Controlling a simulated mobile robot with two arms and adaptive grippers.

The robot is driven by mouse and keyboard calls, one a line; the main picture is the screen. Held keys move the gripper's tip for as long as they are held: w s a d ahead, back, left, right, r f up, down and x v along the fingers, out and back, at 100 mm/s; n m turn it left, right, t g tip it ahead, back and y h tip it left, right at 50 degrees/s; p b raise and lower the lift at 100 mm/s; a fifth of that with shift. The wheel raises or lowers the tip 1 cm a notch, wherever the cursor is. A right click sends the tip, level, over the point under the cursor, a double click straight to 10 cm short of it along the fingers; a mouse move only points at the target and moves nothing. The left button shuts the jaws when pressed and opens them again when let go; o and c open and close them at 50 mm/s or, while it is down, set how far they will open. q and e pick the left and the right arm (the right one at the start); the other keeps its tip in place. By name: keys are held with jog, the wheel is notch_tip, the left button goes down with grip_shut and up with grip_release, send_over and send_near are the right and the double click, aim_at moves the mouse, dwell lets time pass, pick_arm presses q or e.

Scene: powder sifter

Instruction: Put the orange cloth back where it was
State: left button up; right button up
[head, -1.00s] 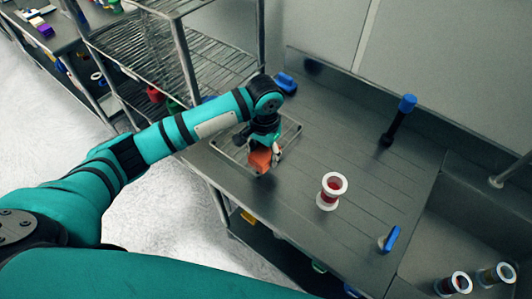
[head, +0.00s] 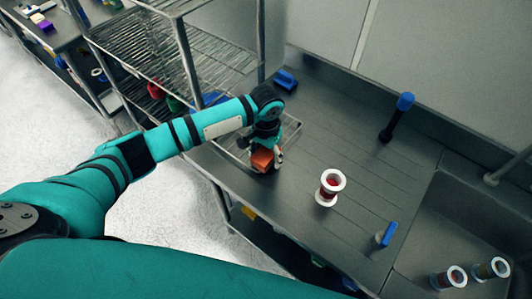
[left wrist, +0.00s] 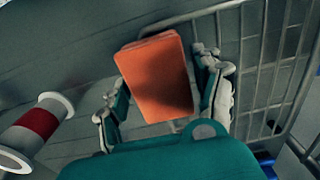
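The orange cloth (head: 262,160) is a folded, block-like piece between the fingers of my left gripper (head: 266,152). In the left wrist view the cloth (left wrist: 157,80) sits between both fingers, which appear to press on its sides. The gripper points down over the front part of a low wire rack (head: 291,137) on the steel counter. The rack's bars also run along the right of the left wrist view (left wrist: 245,70). I cannot tell whether the cloth touches the rack or the counter. My right gripper is out of view.
A white-rimmed spool-like container with red inside (head: 330,187) stands right of the gripper. A blue-headed black tool (head: 397,118), a blue-handled item (head: 387,235) and a blue object (head: 285,80) are on the counter. Two similar containers are in the sink (head: 440,225). A wire shelf (head: 215,60) stands left.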

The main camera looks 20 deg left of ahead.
aim_at(266, 153)
pick_arm(q)
jog(key=shift+o, duration=0.2)
jog(key=shift+r, duration=0.1)
jog(key=shift+r, duration=0.3)
notch_tip(266, 153, up, 12)
jog(key=b, duration=0.3)
jog(key=shift+f, duration=0.25)
